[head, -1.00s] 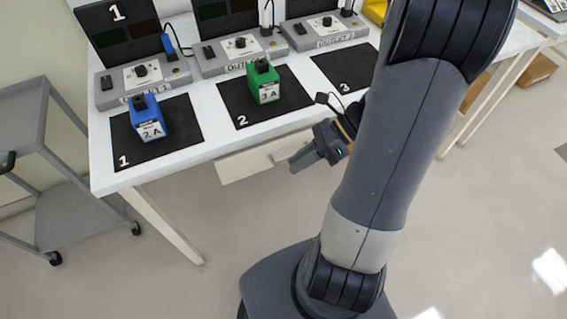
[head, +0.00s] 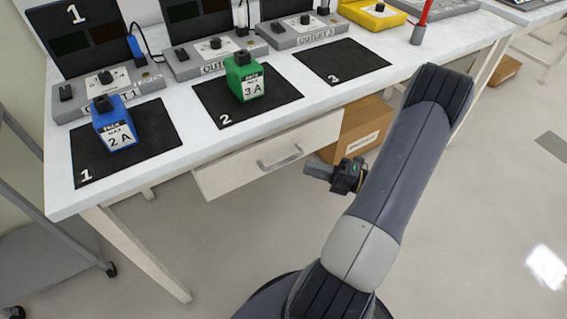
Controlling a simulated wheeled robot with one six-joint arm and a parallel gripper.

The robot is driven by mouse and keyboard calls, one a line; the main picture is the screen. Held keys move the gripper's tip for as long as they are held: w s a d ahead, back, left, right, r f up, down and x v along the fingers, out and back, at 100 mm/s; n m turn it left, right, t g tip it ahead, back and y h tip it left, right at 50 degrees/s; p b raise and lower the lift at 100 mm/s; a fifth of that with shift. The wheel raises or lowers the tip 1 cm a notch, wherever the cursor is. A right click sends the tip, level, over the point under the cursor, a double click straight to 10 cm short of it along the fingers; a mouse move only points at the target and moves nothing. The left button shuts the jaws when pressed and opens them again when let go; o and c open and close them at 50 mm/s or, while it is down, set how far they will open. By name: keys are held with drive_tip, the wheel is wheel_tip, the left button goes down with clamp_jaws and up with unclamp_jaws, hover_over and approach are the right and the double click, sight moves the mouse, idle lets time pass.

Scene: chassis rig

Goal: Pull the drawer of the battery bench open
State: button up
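The battery bench (head: 135,179) is a white table across the head view. Its pale drawer (head: 228,176) hangs under the front edge, with a grey bar handle (head: 283,160) on its front. No inside of the drawer shows. My gripper (head: 308,172) is just right of and below the handle in the picture, pointing left. It looks apart from the handle, though depth is hard to judge. The fingers are small and seen from above, so whether they are open or shut is unclear.
A blue pack (head: 115,128) and a green pack (head: 247,82) stand on black mats on the bench. A cardboard box (head: 362,125) is under the bench, right of the drawer. A grey cart (head: 45,258) stands at left. The floor in front of the drawer is clear.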

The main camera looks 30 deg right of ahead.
sight(285, 160)
drive_tip(key=x, duration=0.8)
drive_tip(key=shift+a+b, duration=0.1)
drive_tip(key=shift+b, duration=0.25)
drive_tip(key=shift+c, duration=0.3)
clamp_jaws()
